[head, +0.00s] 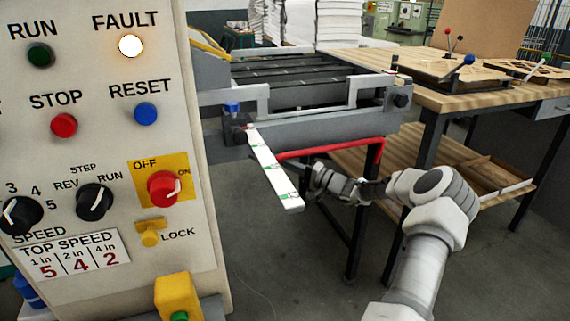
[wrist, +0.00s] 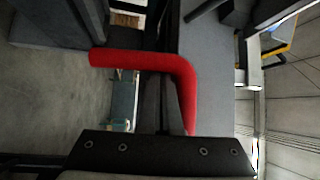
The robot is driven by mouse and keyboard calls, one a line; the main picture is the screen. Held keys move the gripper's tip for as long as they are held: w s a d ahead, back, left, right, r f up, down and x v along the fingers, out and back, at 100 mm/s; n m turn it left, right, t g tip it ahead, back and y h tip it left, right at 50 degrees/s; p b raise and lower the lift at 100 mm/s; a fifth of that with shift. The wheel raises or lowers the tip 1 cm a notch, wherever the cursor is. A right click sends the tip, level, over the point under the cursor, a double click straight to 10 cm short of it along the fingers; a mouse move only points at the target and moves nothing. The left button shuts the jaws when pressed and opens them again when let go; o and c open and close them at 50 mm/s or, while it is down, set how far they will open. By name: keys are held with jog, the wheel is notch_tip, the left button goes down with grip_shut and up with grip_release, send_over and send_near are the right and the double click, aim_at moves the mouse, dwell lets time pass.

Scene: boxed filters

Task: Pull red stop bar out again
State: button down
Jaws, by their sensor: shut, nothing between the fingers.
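The red stop bar (head: 325,149) runs along the front of the conveyor frame in the head view and bends down at its right end. In the wrist view the red bar (wrist: 145,58) crosses above the fingertips, bends at the right and runs down beside them.
A white strip with green marks (head: 275,170) sticks out from the conveyor frame (head: 330,122), left of my gripper. A control panel (head: 100,180) stands at the left with its FAULT lamp (head: 131,46) lit. A wooden workbench (head: 470,95) is at the right.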

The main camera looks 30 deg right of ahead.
jog(key=s, duration=0.1)
jog(key=s+a+f, duration=0.1)
jog(key=shift+s+f+p, duration=0.1)
jog(key=shift+s+p, duration=0.3)
jog(key=shift+s+d+f, duration=0.1)
jog(key=shift+f, duration=0.05)
